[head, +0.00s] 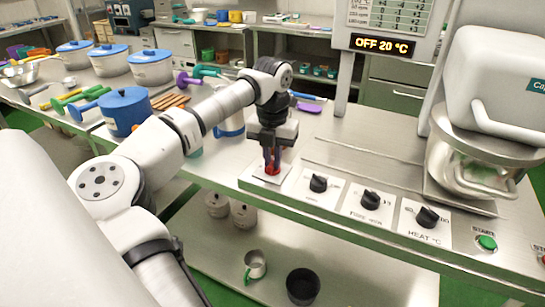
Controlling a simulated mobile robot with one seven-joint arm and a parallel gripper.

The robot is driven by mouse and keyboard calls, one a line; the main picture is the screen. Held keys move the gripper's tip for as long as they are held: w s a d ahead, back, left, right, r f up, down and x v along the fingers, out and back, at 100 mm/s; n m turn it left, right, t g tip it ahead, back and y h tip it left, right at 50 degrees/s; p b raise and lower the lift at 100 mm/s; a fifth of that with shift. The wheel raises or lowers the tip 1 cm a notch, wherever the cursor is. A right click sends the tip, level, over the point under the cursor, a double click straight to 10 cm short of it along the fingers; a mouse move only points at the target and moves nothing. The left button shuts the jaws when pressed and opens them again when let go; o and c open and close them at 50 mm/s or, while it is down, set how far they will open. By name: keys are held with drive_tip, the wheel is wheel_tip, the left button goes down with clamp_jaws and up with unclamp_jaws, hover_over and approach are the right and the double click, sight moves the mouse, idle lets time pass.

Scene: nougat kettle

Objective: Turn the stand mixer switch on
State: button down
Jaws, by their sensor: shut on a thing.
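The stand mixer (497,90) stands at the right, with a metal bowl (470,165) under its white head. A row of controls runs along the front of the steel counter. At its left end a red switch (272,171) sits on a white plate. My gripper (271,160) points down over this plate and is shut on the red switch. The fingers hide much of the switch, so its setting cannot be read. A display (382,45) above the counter reads "OFF 20 °C".
Black knobs (318,184) follow to the right of the red switch, then a green start button (486,242). A mug (255,265) and a black cup (302,286) stand on the lower shelf. Blue-lidded pots (150,65) stand at the back left.

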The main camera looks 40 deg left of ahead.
drive_tip(key=shift+r+m, duration=0.1)
drive_tip(key=shift+m, duration=0.5)
drive_tip(key=c, duration=1.5)
unclamp_jaws()
drive_tip(key=shift+o, duration=0.2)
wheel_tip(320, 180, up, 14)
drive_tip(key=p, duration=0.9)
